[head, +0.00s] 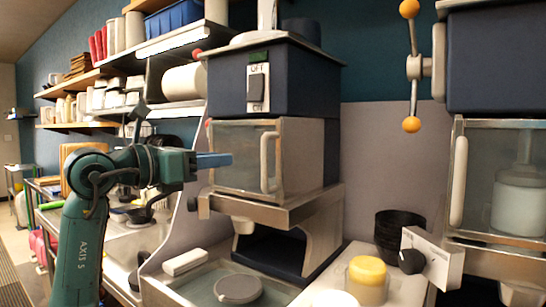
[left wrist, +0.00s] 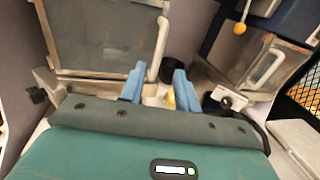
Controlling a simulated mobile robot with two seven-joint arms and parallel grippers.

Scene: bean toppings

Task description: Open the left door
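The left door (head: 235,160) is a glass panel in a metal frame on the left dispenser, and it looks shut. Its pale vertical handle (head: 265,162) is on its right side. My left gripper (head: 229,159) points right in front of the door, with its blue fingertips left of the handle in the head view. In the left wrist view the fingers (left wrist: 159,69) are spread with a gap between them and nothing held. The handle (left wrist: 157,36) is beyond the gap there, apart from the fingers, and the door (left wrist: 100,35) is at upper left. My right gripper is not in view.
A second dispenser with a glass door (head: 510,185) and handle (head: 459,180) stands at right. Black bowls (head: 398,232), a yellow-topped container (head: 367,271) and a tray with a round lid (head: 238,289) are below. Shelves of cups (head: 110,95) are behind my arm.

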